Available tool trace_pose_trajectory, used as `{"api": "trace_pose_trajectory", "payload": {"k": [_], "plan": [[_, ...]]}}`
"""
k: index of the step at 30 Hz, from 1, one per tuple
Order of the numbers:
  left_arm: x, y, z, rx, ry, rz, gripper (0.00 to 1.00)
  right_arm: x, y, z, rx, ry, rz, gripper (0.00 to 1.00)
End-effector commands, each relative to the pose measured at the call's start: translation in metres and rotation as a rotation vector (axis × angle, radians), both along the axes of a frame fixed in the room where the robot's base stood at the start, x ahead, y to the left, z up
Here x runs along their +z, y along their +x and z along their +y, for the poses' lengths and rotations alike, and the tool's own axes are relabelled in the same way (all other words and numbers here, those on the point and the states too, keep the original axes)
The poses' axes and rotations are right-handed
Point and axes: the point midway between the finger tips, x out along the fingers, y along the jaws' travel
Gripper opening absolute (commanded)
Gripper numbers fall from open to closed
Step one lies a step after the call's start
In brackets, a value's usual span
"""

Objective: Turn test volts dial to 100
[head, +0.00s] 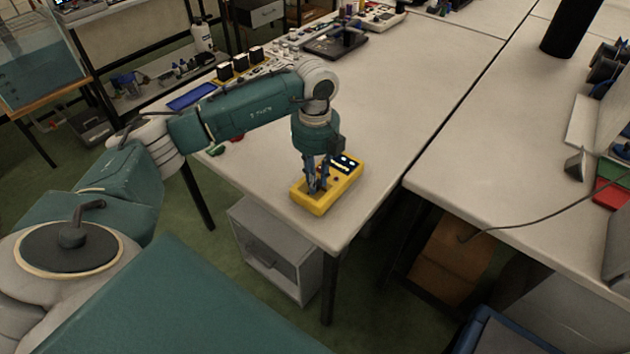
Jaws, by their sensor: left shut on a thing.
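A yellow tester (322,203) lies on the near corner of the light table. Its top has a dark panel with lit spots at the far end. My left gripper (317,186) points down onto the tester's near half, with its fingers at the top face. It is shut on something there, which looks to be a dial. The fingers hide the dial, and its setting and markings cannot be read. My right gripper is not in view.
The table (400,110) is clear around the tester, with its front edge close by. Black boxes (240,63), a blue tray (192,96) and other devices stand farther back. A second table (520,140) is at the right, across a narrow gap. A grey cabinet (268,250) stands below.

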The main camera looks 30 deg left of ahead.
Motion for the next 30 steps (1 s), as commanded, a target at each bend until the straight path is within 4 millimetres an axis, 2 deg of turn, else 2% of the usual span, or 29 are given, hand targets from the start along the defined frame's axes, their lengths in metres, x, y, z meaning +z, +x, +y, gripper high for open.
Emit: {"api": "trace_pose_trajectory", "payload": {"k": [6, 15, 30], "plan": [[0.0, 0.001, -0.001, -0.166, -0.002, -0.006, 0.0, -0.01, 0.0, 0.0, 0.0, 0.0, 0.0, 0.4], [0.0, 0.001, -0.001, -0.31, -0.003, -0.003, 0.0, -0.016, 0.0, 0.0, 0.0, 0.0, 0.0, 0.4], [0.001, 0.0, -0.001, -0.356, -0.003, -0.003, 0.0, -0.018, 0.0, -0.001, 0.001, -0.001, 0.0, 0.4]]}}
